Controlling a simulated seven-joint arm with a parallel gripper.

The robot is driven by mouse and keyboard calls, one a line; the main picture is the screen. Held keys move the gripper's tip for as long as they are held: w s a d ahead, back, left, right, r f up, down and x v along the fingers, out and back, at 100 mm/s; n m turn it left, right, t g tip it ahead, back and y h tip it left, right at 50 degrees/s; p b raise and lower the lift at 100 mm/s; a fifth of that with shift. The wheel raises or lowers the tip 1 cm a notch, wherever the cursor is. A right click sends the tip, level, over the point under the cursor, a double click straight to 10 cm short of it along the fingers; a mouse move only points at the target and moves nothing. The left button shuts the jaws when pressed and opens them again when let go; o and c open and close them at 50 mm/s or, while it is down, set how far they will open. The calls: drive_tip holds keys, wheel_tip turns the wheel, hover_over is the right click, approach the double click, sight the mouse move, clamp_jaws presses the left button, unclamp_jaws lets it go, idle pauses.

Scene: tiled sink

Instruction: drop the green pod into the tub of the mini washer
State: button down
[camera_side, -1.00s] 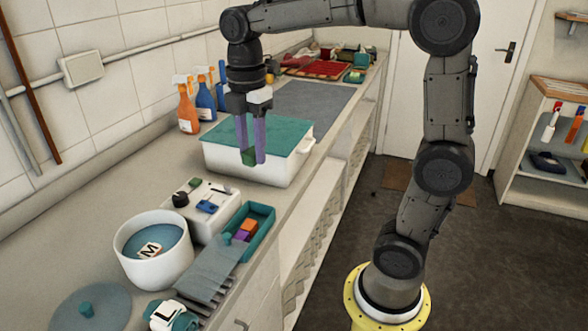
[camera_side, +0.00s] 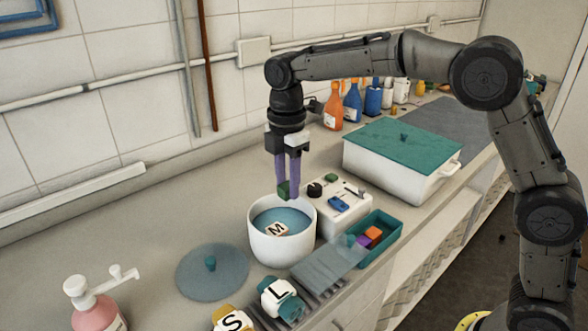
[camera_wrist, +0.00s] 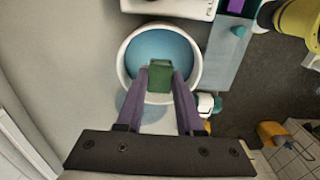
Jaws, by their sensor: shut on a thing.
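The green pod (camera_side: 283,189) is pinched between the purple fingers of my gripper (camera_side: 289,190), which is shut on it. The mini washer's tub (camera_side: 268,247) is a round white pot with a blue inside. In the side view the pod hangs just above the tub's back rim. The exact height over the rim is unclear.
A white control box (camera_side: 345,216) stands beside the tub. A teal tray (camera_side: 385,240) holds orange and purple blocks. A round grey lid (camera_side: 208,280) lies at the left. Pieces marked S (camera_side: 232,322) and L (camera_side: 279,296) lie in front. A white bin with a green lid (camera_side: 400,140) stands behind.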

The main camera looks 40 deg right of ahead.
sight(288, 198)
drive_tip(key=shift+f, duration=2.15)
drive_tip(key=shift+c, duration=2.3)
unclamp_jaws()
wheel_tip(288, 198, up, 12)
drive_tip(key=shift+r, duration=0.95)
